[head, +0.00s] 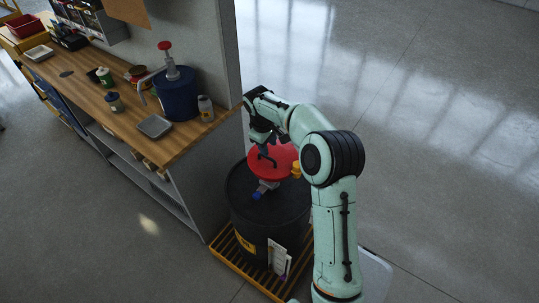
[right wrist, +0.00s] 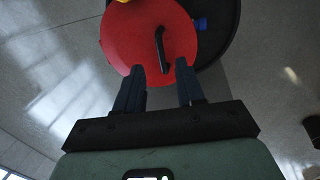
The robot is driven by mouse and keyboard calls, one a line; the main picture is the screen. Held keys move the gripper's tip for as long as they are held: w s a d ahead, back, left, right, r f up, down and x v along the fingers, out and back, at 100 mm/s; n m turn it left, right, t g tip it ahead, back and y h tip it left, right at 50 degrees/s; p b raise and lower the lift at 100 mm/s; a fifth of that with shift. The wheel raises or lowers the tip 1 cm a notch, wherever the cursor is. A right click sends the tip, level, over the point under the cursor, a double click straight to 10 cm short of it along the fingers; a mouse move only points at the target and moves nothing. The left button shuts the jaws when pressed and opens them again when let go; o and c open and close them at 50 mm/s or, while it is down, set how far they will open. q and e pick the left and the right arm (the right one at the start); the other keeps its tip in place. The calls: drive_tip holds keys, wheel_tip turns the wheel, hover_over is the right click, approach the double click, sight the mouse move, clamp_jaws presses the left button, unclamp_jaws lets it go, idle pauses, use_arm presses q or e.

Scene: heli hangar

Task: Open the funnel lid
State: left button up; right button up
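The round red funnel lid (head: 285,158) sits shut on top of a black drum (head: 241,200). It also shows in the right wrist view (right wrist: 125,42), with a dark bar handle (right wrist: 162,50) across its face. My right gripper (right wrist: 160,70) is open, its two dark fingers apart. The handle's near end lies between the fingertips in that picture; I cannot tell whether they touch it. In the head view my right gripper (head: 263,140) is just above the lid's far left part, partly hidden by my arm. My left gripper is not in view.
The drum stands on a yellow slatted pallet (head: 223,248). A wooden workbench (head: 188,135) with a blue pump container (head: 177,95) is at left. The floor at right is clear.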

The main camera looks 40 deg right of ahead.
sight(271, 159)
drive_tip(key=f, duration=0.2)
drive_tip(key=d+f, duration=0.1)
drive_tip(key=f, duration=0.4)
drive_tip(key=shift+w+d, duration=0.2)
drive_tip(key=shift+w, duration=0.1)
clamp_jaws()
